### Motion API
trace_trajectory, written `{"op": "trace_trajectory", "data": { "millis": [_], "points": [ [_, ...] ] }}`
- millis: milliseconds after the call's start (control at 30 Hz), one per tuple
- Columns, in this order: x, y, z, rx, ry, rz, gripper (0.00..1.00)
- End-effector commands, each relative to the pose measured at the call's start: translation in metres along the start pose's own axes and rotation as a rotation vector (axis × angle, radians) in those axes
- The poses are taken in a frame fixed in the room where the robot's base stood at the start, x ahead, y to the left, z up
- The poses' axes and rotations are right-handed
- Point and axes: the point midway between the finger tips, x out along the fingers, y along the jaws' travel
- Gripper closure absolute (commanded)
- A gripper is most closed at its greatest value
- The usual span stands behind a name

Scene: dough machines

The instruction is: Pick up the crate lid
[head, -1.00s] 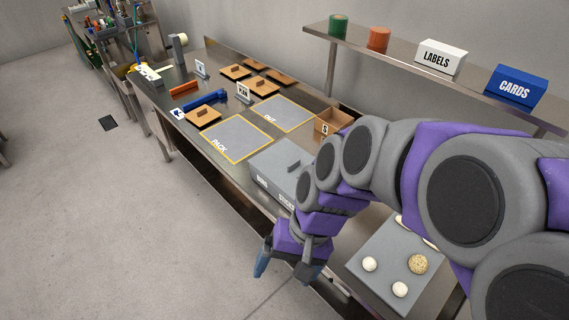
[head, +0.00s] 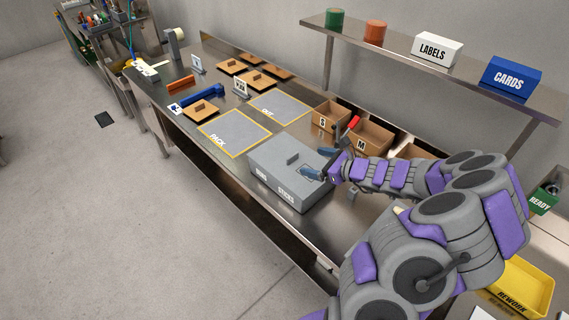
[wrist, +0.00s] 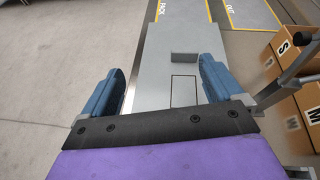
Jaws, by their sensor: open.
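The grey crate lid (head: 275,152) lies flat on a grey crate (head: 287,198) marked "STICKS", on the steel bench. A small upright grip block (head: 293,159) stands on the lid. The lid (wrist: 150,60) and its grip block (wrist: 184,56) also show in the wrist view. My gripper (head: 319,162) is open and empty over the right part of the lid, to the right of the block. In the wrist view its blue fingers (wrist: 162,80) are spread, with the block ahead between them and right of centre. I cannot tell the exact height above the lid.
PACK (head: 235,132) and OUT (head: 279,107) pads are bare. Brown lids (head: 201,109) lie beyond. A shelf (head: 400,58) overhangs the back.

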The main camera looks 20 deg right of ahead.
Motion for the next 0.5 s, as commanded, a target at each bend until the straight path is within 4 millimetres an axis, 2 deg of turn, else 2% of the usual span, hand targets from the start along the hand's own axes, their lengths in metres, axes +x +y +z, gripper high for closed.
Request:
{"op": "trace_trajectory", "data": {
  "millis": [33, 100, 200, 333, 500],
  "points": [
    [-0.006, -0.012, -0.017, 0.062, 0.008, -0.040, 0.06],
    [-0.012, -0.023, -0.033, 0.116, 0.016, -0.078, 0.06],
    [-0.014, -0.031, -0.045, 0.158, 0.023, -0.105, 0.06],
    [-0.003, -0.033, -0.048, 0.163, 0.025, -0.109, 0.06],
    [0.024, -0.035, -0.049, 0.159, 0.026, -0.107, 0.06]
  ]
}}
